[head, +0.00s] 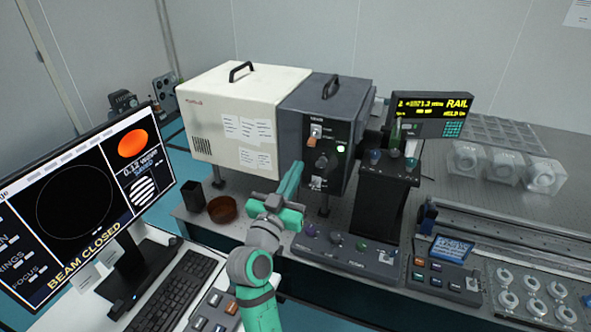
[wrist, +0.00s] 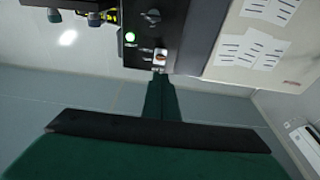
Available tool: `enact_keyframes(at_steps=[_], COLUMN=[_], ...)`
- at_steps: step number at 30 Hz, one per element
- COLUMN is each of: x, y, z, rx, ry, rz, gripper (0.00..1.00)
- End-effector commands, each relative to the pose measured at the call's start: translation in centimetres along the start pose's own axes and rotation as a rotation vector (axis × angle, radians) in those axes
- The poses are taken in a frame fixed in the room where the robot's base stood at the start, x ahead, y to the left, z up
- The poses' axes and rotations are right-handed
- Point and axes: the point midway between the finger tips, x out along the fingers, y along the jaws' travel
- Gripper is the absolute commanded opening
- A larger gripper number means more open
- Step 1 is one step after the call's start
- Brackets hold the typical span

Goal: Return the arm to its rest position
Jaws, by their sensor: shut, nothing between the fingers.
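My gripper (head: 296,166) is shut and empty, its teal fingers pointing up and away toward the dark box (head: 362,104). In the wrist view the closed fingers (wrist: 160,78) end close to the box's control panel, beside a small switch with a white plate. I cannot tell whether the fingertips touch the panel. The panel carries an orange switch (head: 311,141), a dark knob (head: 322,162) and a lit green lamp (head: 341,149). My arm is stretched forward over the front edge of the optical table, between the keyboard and the consoles.
A cream box (head: 215,83) adjoins the dark box. A monitor (head: 85,205) reads "BEAM CLOSED"; a keyboard (head: 172,290) lies below.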

Motion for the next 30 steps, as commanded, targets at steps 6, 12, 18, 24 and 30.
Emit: enact_keyframes(at_steps=[6,12,18,24,30], x=[-0.6,-4.3,-10.0,-16.2,-22.8], y=[0.1,0.5,1.4,2.8,4.7], z=[1.2,7.0,13.2,18.0,21.1], rx=[-0.006,-0.029,-0.045,-0.049,-0.043], ry=[-0.014,-0.081,-0.153,-0.218,-0.272], rz=[-0.011,-0.081,-0.167,-0.238,-0.293], gripper=[0.00,0.00,0.00,0.00,0.00])
